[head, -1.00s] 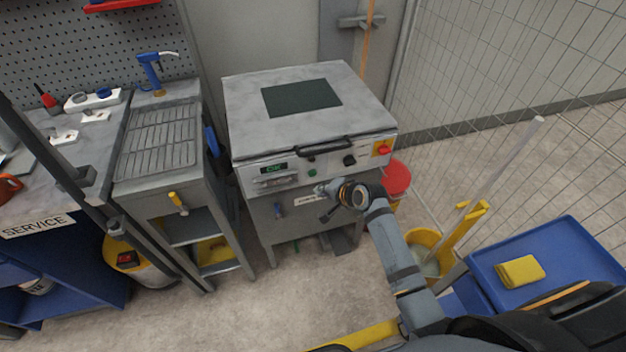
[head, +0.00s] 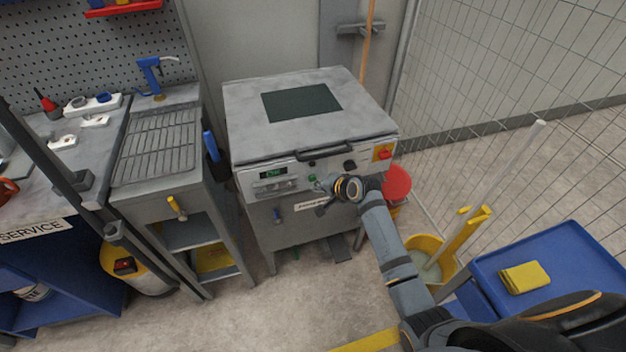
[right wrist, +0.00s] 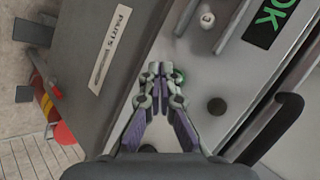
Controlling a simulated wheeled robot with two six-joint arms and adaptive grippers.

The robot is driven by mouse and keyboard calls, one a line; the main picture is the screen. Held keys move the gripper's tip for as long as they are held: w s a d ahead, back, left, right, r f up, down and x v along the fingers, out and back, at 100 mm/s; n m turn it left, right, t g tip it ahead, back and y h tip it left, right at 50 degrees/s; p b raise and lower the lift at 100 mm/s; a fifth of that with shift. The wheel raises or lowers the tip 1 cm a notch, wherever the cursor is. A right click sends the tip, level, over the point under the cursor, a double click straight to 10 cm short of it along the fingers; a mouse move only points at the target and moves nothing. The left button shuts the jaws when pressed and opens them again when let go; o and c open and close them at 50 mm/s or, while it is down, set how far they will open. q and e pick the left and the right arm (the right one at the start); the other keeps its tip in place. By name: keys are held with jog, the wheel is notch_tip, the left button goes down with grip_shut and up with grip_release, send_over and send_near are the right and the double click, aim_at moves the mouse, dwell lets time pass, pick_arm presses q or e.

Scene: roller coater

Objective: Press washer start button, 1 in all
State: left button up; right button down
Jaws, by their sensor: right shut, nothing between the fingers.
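The washer (head: 240,112) is a grey metal cabinet with a flat lid and a sloped front panel. Its green button (head: 312,178) sits on the panel between the lit display (head: 271,173) and a black knob (head: 349,165). My right gripper (head: 321,184) is shut and empty, just in front of the panel, beside the green button. In the right wrist view, the shut fingertips (right wrist: 155,70) partly cover the green button (right wrist: 181,76). I cannot tell whether they touch it. The display reads "OK" in the right wrist view (right wrist: 266,24). My left gripper is not in view.
A red switch (head: 383,153) is at the panel's right end, and a black handle (head: 325,151) juts above the panel. A red-topped bin (head: 397,183), a yellow mop bucket (head: 430,262) and a blue cart (head: 580,255) stand at right. A drain bench (head: 160,143) is at left.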

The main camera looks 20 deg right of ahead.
dwell(0.8)
jog(key=shift+w, duration=0.4)
jog(key=shift+w, duration=0.45)
dwell(0.8)
jog(key=shift+s+p, duration=0.9)
jog(key=shift+p, duration=0.25)
